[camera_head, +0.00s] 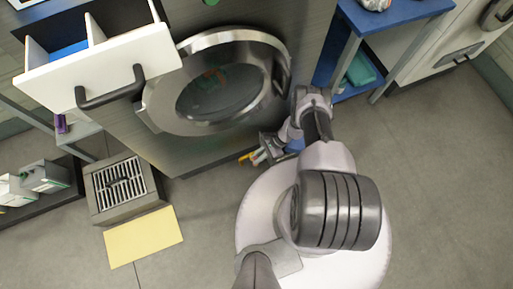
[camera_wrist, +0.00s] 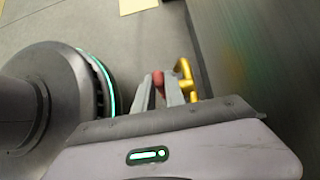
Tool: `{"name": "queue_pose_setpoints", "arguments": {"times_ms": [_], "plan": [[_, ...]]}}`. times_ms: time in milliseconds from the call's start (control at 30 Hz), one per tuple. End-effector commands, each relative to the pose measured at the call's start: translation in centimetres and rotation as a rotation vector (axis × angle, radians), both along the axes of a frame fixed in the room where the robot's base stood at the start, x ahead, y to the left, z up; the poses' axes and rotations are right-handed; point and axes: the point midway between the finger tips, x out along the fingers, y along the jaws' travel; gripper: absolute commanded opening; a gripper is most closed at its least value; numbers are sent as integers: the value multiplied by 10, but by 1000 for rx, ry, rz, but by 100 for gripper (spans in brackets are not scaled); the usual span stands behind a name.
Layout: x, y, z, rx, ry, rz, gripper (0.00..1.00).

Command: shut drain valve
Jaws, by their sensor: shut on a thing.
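The drain valve shows in the wrist view as a yellow pipe (camera_wrist: 186,72) with a red handle (camera_wrist: 158,77), close beside the machine's grey front. My gripper (camera_wrist: 159,90) has its two grey fingers on either side of the red handle and is shut on it. In the head view my gripper (camera_head: 266,152) is low at the washing machine's (camera_head: 215,88) lower right front. A small yellow part of the valve (camera_head: 246,156) shows there; the red handle is too small to make out. The fingers hide part of the handle, so its exact angle is hard to tell.
An open white drawer (camera_head: 100,62) with a dark handle juts out at the upper left. A floor drain (camera_head: 122,186) and yellow mat (camera_head: 143,237) lie to the left. A blue table (camera_head: 395,14) stands at the upper right. The floor at right is clear.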

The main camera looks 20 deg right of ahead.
Motion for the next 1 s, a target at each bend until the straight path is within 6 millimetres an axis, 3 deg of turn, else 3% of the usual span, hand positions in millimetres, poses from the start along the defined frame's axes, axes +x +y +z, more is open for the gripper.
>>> {"name": "queue_pose_setpoints", "arguments": {"times_ms": [300,333,400,433,767,1000], "plan": [[2,0,1,3,-2,-4,0],[2,0,1,3,-2,-4,20],[1,0,1,3,-1,-3,34],[1,0,1,2,-1,-3,36],[1,-2,4,1,-1,-3,36],[4,-35,45,0,-3,-6,36]]}}
